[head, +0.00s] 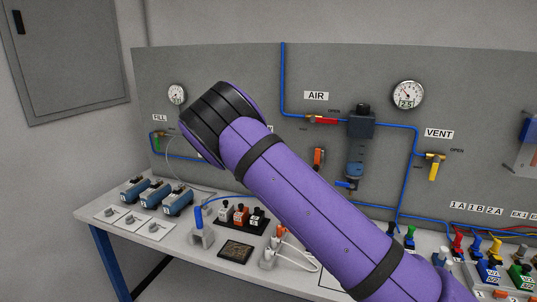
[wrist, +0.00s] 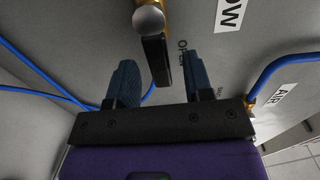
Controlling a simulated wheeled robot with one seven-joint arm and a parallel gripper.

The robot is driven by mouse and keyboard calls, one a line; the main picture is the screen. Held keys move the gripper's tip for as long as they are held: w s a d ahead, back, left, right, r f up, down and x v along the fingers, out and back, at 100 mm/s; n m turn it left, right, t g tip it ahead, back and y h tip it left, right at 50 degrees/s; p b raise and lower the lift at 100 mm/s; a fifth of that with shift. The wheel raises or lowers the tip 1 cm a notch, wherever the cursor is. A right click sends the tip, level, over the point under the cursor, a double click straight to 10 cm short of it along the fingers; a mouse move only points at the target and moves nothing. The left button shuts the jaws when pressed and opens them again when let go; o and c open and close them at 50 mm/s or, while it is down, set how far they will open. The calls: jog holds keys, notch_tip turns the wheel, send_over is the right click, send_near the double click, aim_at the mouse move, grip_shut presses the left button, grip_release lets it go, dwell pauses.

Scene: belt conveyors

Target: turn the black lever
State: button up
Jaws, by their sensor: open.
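The black lever (wrist: 156,61) shows in the wrist view at the top middle. It hangs from a brass valve with a round grey end (wrist: 148,19). My gripper (wrist: 162,68) is open, its two dark blue fingers pointing at the panel. In the picture the lever's lower end lies between the two fingers, with a gap on each side. I cannot tell how deep it sits between them. Nothing is held. In the head view my purple arm covers the lever and my gripper.
Blue air pipes (head: 285,83) run along the grey panel (head: 230,60). A red lever (head: 323,120), an orange lever (head: 318,157), a yellow lever (head: 433,172) and a blue-grey filter unit (head: 358,154) stand on it. The bench (head: 187,236) below carries several small devices.

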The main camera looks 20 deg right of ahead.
jog(key=v, duration=1)
jog(key=shift+s+a, duration=0.2)
jog(key=shift+s, duration=0.05)
jog(key=s+d+r+m+g+y, duration=0.1)
jog(key=s+d+r+m+g, duration=0.4)
jog(key=s+d+m, duration=0.6)
jog(key=s+d+r+m+g, duration=0.6)
jog(key=s+m, duration=0.2)
jog(key=m, duration=0.6)
jog(key=s+a+r+m+y, duration=0.2)
jog(key=s+m+y, duration=0.1)
jog(key=s+m, duration=0.4)
jog(key=s+a+r+m+t+y, duration=0.1)
jog(key=s+a+r+m+y, duration=0.1)
jog(key=s+m, duration=0.5)
jog(key=s+a+r+m+y, duration=0.2)
jog(key=s+m, duration=0.6)
jog(key=s, duration=0.8)
jog(key=r+y, duration=0.1)
jog(key=y, duration=0.1)
jog(key=shift+s+a+r+t+y, duration=0.3)
